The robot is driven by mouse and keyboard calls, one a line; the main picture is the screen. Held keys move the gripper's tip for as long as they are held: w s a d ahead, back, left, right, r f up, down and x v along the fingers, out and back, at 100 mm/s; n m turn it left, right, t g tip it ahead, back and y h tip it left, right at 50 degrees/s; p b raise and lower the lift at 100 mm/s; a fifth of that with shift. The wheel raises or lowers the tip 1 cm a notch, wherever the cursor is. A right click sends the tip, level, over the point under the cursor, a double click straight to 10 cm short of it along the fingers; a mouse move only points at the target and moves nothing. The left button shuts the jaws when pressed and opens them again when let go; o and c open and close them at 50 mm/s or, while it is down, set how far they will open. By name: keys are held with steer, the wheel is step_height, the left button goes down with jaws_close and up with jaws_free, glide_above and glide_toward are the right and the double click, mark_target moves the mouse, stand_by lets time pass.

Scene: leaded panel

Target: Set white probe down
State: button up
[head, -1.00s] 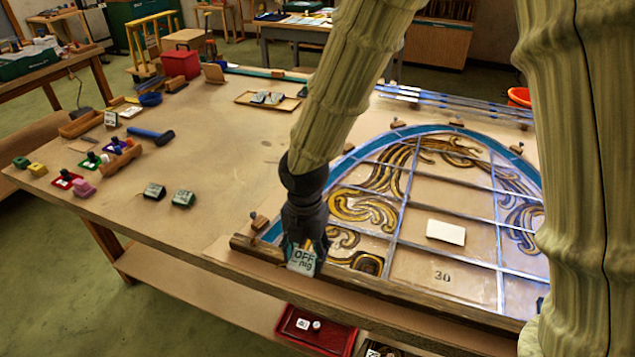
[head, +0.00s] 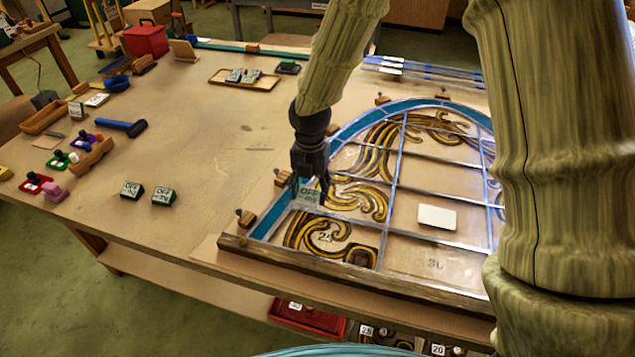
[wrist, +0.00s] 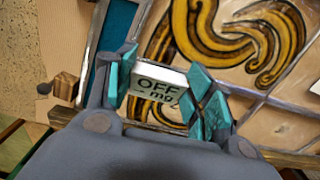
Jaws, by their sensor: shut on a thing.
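In the wrist view the white probe (wrist: 156,82) sits between the two teal fingertips of my gripper (wrist: 163,88). It is over the left part of the leaded panel (head: 437,216), near the blue border; I cannot tell whether it touches the glass. Two similar dark blocks with "OFF" faces, one left (head: 132,189) and one right (head: 163,197), stand on the bare table to the left.
The workbench (head: 205,150) has wide clear room left of the panel. A shallow tray (head: 222,85) with similar small blocks lies farther back. A white card (head: 437,216) lies on the panel. Wooden blocks (head: 245,218) edge the panel. A blue-handled hammer (head: 122,127) lies at the left.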

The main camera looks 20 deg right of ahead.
steer(key=w+d, duration=0.2)
steer(key=w+p, duration=0.1)
steer(key=shift+w+d+f, duration=0.15)
steer(key=shift+d+f, duration=0.1)
steer(key=shift+d, duration=0.15)
steer(key=shift+f+p, duration=0.85)
steer(key=shift+f, duration=0.9)
steer(key=shift+f, duration=0.15)
steer(key=o, duration=1)
steer(key=shift+o, duration=0.2)
step_height(320, 180, up, 12)
steer(key=b, duration=0.3)
steer(key=shift+b, duration=0.4)
steer(key=shift+d, duration=0.1)
